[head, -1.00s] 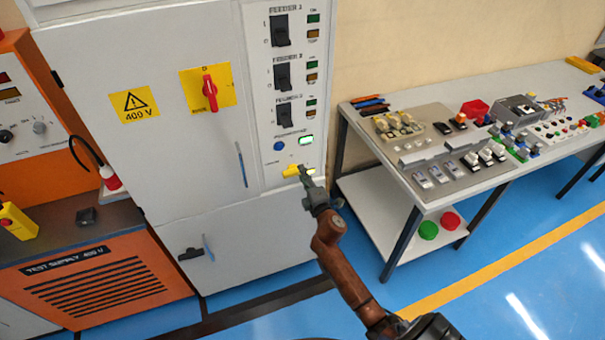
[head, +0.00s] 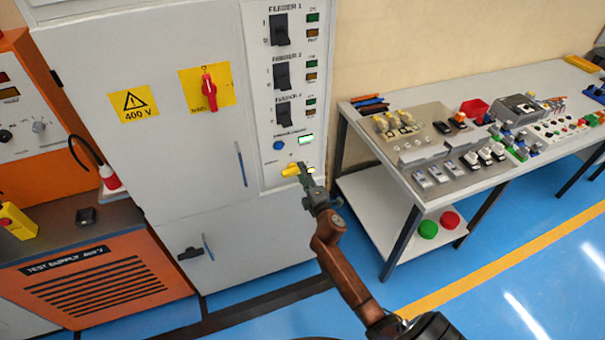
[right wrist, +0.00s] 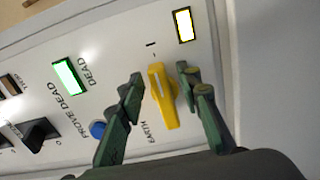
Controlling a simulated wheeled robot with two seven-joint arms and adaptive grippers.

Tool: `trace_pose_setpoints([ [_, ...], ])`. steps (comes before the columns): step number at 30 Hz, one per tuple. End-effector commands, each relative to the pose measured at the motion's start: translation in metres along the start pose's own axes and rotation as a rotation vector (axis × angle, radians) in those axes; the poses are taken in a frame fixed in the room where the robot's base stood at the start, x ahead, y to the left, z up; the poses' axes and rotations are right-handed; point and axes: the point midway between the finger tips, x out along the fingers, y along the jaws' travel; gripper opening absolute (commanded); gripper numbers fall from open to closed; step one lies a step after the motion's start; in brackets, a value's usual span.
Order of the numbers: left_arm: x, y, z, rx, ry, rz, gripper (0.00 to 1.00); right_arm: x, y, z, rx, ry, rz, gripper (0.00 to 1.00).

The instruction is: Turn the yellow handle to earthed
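The yellow handle (head: 290,170) sits low on the cabinet's control panel, right of the label "EARTH". In the right wrist view the yellow handle (right wrist: 162,95) stands between the two green fingers of my right gripper (right wrist: 158,100), with a visible gap on its left side. The right gripper (head: 306,176) is open around it; contact on the right side cannot be told. Beside the handle are a lit yellow-white lamp (right wrist: 184,25), a green lit "DEAD" lamp (right wrist: 71,76) and a blue button (right wrist: 98,130). My left gripper is out of view.
The grey cabinet (head: 150,160) carries a red rotary switch (head: 209,92) and black feeder switches (head: 281,75) above the handle. An orange test supply (head: 100,285) stands at left. A workbench (head: 405,170) with parts stands at right. The blue floor (head: 480,285) between is open.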

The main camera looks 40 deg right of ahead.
Motion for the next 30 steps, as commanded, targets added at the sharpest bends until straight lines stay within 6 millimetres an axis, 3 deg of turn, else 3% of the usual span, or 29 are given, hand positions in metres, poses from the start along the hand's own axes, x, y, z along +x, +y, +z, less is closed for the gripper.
trace_pose_setpoints([
  [7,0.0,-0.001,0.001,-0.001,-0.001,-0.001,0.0,-0.019,-0.001,0.0,-0.001,0.0,-0.001,0.32],
  [21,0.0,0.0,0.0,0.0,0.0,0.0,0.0,-0.107,-0.001,0.0,0.0,-0.001,-0.001,0.32],
  [30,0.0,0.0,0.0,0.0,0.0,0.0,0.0,-0.12,0.0,0.0,0.0,0.0,0.0,0.32],
])
